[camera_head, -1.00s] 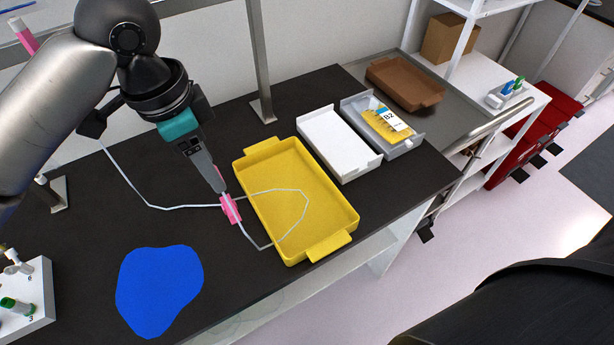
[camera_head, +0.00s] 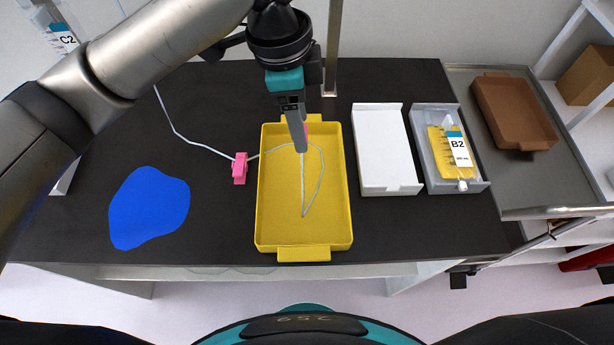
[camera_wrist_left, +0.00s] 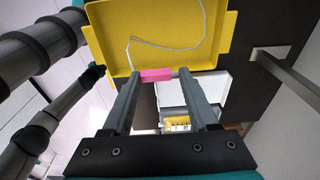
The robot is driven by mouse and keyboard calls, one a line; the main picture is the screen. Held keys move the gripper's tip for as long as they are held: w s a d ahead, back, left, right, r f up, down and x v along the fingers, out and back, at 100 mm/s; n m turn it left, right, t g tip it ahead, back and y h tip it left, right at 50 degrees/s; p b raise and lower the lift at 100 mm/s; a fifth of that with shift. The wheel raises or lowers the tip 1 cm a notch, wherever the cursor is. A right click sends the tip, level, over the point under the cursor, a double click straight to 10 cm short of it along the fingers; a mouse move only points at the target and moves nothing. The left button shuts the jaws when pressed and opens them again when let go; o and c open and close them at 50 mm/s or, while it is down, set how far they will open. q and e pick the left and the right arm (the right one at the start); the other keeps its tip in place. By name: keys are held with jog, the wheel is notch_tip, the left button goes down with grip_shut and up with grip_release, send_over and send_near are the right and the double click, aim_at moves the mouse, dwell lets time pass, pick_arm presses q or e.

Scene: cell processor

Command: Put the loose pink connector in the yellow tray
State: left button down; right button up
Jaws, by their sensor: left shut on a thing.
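My left gripper (camera_head: 302,150) is above the yellow tray (camera_head: 264,235), pointing down, and shut on a pink connector (camera_head: 306,128) that is mostly hidden behind the finger in the head view. In the left wrist view this connector (camera_wrist_left: 156,75) sits between the fingertips (camera_wrist_left: 158,77), with the tray (camera_wrist_left: 105,42) beyond. A thin white tube (camera_head: 321,185) runs from it and loops over the tray's inside. Another pink connector (camera_head: 240,169) lies on the dark bench just left of the tray, with tube at both ends. My right gripper is not in view.
A white tray (camera_head: 385,150) stands right of the yellow tray. A grey tray (camera_head: 432,183) with a yellow B2 pouch (camera_head: 447,150) is beside it. A brown tray (camera_head: 515,110) stands farther right. A flat blue patch (camera_head: 148,208) lies on the left of the bench.

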pick_arm(q)
jog(key=b, duration=0.2)
send_over(303, 186)
jog(key=f, duration=1)
jog(key=shift+a+f, duration=0.1)
jog(key=shift+a, duration=0.15)
notch_tip(303, 186, down, 6)
jog(key=shift+r+b, duration=0.25)
jog(key=shift+b, duration=0.1)
jog(key=shift+f, duration=0.45)
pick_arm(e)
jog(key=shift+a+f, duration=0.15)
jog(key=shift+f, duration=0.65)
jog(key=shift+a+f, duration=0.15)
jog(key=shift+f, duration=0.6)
pick_arm(q)
jog(key=shift+f, duration=0.15)
jog(key=shift+c, duration=0.8)
grip_release()
notch_tip(303, 186, up, 12)
jog(key=a+p, duration=0.1)
jog(key=p, duration=0.1)
jog(key=shift+a+r, duration=0.2)
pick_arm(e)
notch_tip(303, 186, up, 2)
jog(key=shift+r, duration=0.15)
